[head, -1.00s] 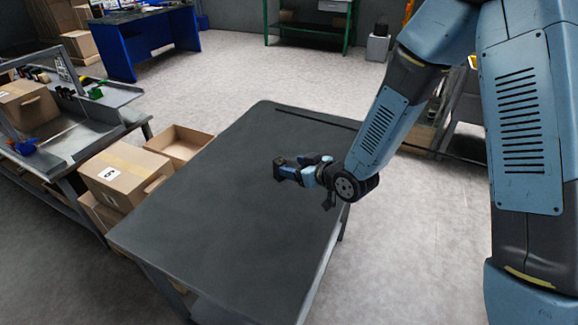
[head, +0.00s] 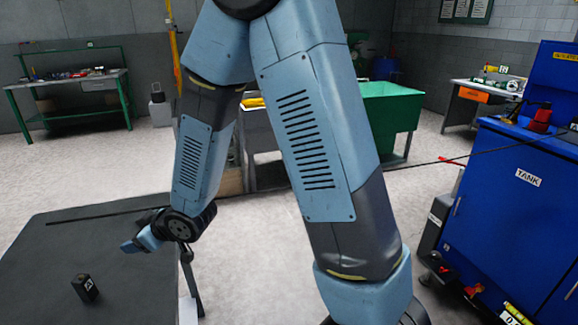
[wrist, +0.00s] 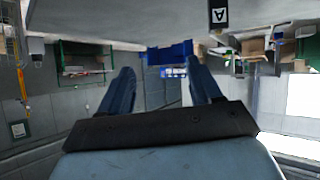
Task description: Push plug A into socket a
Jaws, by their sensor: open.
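Plug A is a small black block with a white A label (head: 85,288). It stands on the dark table (head: 40,250) at the lower left of the head view. It also shows upside down at the top edge of the wrist view (wrist: 218,14). My gripper (head: 130,246) is behind and to the right of the plug, apart from it, over the table. In the wrist view its two blue fingers (wrist: 162,80) are spread with nothing between them. I cannot make out socket a in either view.
A blue cabinet marked TANK (head: 520,200) stands at the right. A thin dark line runs from the table towards it. A green bin (head: 392,108) and a green workbench (head: 70,90) stand at the back.

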